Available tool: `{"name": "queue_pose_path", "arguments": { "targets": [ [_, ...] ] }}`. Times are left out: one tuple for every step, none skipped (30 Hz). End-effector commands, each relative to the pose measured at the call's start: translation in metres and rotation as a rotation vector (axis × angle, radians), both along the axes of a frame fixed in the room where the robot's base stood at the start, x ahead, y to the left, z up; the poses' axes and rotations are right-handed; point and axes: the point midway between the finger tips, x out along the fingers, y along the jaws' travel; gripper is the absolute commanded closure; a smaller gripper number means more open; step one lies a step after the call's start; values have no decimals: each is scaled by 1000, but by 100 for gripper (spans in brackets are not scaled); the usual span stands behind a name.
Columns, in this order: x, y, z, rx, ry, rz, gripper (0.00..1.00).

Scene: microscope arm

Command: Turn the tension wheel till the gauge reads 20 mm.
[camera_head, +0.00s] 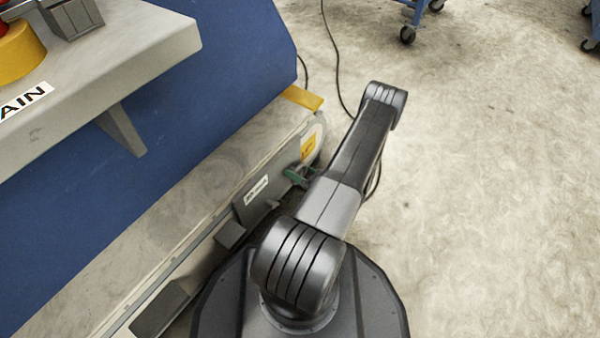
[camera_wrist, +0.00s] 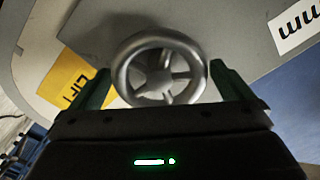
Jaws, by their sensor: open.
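In the wrist view a grey metal spoked wheel (camera_wrist: 158,77) is near the middle, mounted on a grey panel (camera_wrist: 225,35). My gripper (camera_wrist: 163,80) is open, with one green finger on the left of the wheel and one on the right. I cannot tell whether either finger touches the rim. A white label (camera_wrist: 297,24) with black "mm" lettering is cut off at the upper right. No gauge reading can be made out. In the head view my gripper's green fingers (camera_head: 297,176) show small beside the machine's side, and the wheel is hidden there.
In the head view a blue machine (camera_head: 190,110) with a grey ledge fills the left. A cable (camera_head: 335,60) lies on the floor. Blue wheeled carts (camera_head: 420,15) stand at the back; the right floor is clear.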

Motion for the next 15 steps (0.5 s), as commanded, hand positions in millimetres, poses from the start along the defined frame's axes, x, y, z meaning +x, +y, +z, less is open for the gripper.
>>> {"name": "queue_pose_path", "arguments": {
  "targets": [
    [0, 0, 0, 0, 0, 0, 0],
    [0, 0, 0, 0, 0, 0, 0],
    [0, 0, 0, 0, 0, 0, 0],
    [0, 0, 0, 0, 0, 0, 0],
    [0, 0, 0, 0, 0, 0, 4],
    [0, 0, 0, 0, 0, 0, 12],
    [0, 0, 0, 0, 0, 0, 18],
    [0, 0, 0, 0, 0, 0, 24],
    [0, 0, 0, 0, 0, 0, 31],
    [0, 0, 0, 0, 0, 0, 37],
    [0, 0, 0, 0, 0, 0, 43],
    [0, 0, 0, 0, 0, 0, 43],
    [0, 0, 0, 0, 0, 0, 43],
    [0, 0, 0, 1, 1, 0, 43],
    [0, 0, 0, 2, 2, 0, 43]
  ]
}}
